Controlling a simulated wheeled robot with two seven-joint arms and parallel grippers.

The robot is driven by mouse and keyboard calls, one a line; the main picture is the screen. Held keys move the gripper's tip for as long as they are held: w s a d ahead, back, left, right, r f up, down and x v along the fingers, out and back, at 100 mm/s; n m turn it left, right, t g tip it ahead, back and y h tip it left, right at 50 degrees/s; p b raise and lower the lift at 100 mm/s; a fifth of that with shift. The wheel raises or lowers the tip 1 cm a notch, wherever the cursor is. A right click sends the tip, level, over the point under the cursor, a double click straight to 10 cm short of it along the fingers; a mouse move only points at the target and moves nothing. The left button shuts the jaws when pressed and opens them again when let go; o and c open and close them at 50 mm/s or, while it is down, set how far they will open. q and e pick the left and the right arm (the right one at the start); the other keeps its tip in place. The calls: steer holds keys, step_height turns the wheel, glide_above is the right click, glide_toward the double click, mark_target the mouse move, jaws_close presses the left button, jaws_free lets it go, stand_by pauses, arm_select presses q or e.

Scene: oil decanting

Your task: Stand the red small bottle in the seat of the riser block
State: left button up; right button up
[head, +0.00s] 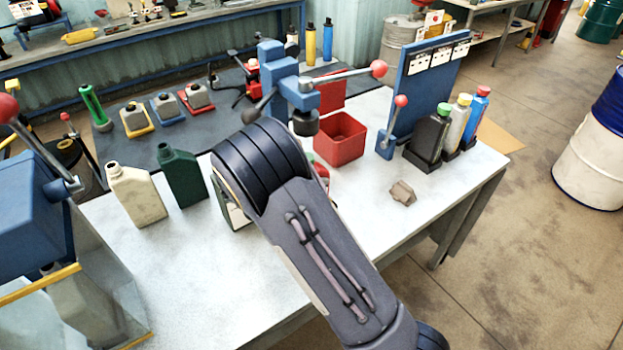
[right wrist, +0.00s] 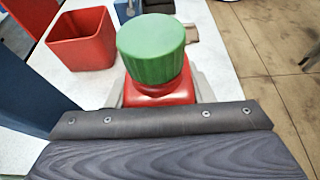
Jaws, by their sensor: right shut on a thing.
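The red small bottle (right wrist: 158,95) has a ribbed green cap and shows close up in the right wrist view. My right gripper (right wrist: 160,90) is shut on its body, a grey finger on each side. In the head view my right arm hides most of the gripper and bottle; a bit of red and green (head: 322,172) shows beside the arm. I cannot clearly make out the riser block; a white, dark-edged thing (head: 234,211) stands partly hidden behind my arm. My left gripper is not in view.
An open red bin (head: 340,139) stands behind my right gripper, near a blue lever press (head: 290,85). A cream bottle (head: 136,194) and a dark green bottle (head: 183,175) stand left. A brown lump (head: 402,193) and several capped bottles (head: 430,137) are right. The front tabletop is clear.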

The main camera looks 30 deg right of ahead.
steer(key=shift+f, duration=0.95)
steer(key=shift+f, duration=0.15)
steer(key=o, duration=1.5)
steer(key=b+v, duration=0.2)
steer(key=v, duration=1)
